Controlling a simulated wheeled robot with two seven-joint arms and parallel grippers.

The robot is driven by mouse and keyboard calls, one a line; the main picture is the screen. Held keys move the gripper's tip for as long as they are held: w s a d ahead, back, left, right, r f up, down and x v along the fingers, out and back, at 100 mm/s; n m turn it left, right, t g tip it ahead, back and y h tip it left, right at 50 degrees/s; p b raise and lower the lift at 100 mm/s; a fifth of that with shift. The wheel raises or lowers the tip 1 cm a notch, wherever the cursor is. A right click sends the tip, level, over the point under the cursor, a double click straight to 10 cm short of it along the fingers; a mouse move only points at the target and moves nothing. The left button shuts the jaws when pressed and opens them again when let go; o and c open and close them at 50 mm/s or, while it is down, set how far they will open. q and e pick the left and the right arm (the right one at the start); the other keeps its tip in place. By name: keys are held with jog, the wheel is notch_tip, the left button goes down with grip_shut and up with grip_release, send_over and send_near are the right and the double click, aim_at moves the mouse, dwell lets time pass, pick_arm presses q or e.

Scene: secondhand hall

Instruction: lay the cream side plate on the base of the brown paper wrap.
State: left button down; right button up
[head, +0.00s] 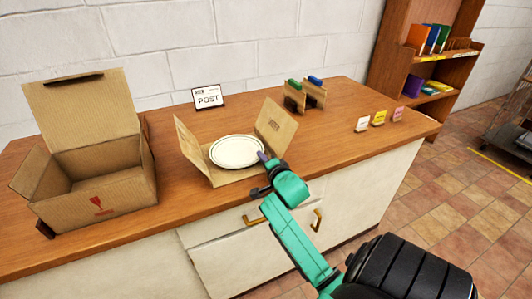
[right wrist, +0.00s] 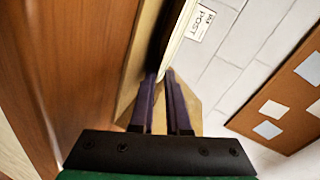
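The cream side plate (head: 237,151) lies flat over the base of the brown paper wrap (head: 275,127), whose two flaps stand up at left and right. My right gripper (head: 264,159) is at the plate's right front rim, its purple fingers closed on it. In the right wrist view the plate (right wrist: 176,38) shows edge-on between the fingertips (right wrist: 162,78), with the wrap (right wrist: 143,45) close beside it. A dark strip shows between plate and wrap; I cannot tell whether they touch. My left gripper is out of view.
An open cardboard box (head: 100,190) stands at the left of the wooden counter (head: 340,140). A POST sign (head: 208,97) stands behind the wrap.

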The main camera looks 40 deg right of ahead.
jog(key=v, duration=1.1)
jog(key=shift+s, duration=0.3)
jog(key=shift+a, duration=0.2)
